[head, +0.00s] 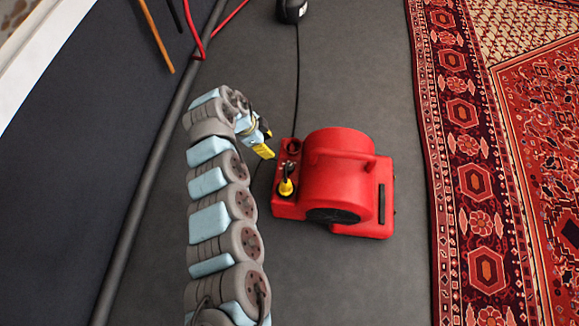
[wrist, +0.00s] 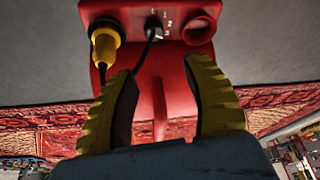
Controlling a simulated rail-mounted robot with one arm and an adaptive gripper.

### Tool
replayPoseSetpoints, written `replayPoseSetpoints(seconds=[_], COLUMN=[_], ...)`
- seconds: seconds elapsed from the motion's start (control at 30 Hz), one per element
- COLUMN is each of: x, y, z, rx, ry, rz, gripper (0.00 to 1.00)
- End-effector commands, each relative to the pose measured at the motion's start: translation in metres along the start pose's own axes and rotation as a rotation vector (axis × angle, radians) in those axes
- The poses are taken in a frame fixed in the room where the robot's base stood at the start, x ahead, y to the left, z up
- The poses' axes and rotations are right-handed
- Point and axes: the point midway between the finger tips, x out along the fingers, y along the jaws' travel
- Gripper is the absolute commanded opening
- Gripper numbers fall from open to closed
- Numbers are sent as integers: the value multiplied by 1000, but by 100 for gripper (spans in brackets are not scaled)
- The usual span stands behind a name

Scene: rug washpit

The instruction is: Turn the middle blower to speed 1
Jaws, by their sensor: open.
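A red blower (head: 340,175) stands on the dark floor, its control panel facing left toward my gripper. In the wrist view the panel (wrist: 130,12) shows at the top, with a black knob (wrist: 154,24) in its middle beside small white numerals. The knob's exact setting is too small to tell. A thin dark strip runs from the knob toward the left finger. My gripper (head: 266,150) is beside the panel in the head view. In the wrist view its yellow fingers (wrist: 160,68) are apart with the knob beyond the gap, and nothing is clearly held.
A yellow plug (head: 286,187) sits in the panel, left of the knob in the wrist view; an empty red round socket (wrist: 199,28) is on the other side. A black cable (head: 297,75) leads up to a dark object (head: 291,10). A patterned rug (head: 480,190) lies right.

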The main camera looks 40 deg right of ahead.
Motion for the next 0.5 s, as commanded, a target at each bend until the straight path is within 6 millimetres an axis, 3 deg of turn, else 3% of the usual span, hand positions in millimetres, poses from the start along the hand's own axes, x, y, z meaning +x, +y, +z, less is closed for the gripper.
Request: replayPoseSetpoints(seconds=[0.17, 0.5], x=[9, 66], y=[8, 9], z=[-1, -2], rx=[22, 20], ry=[-3, -1], rz=[32, 29], gripper=[50, 50])
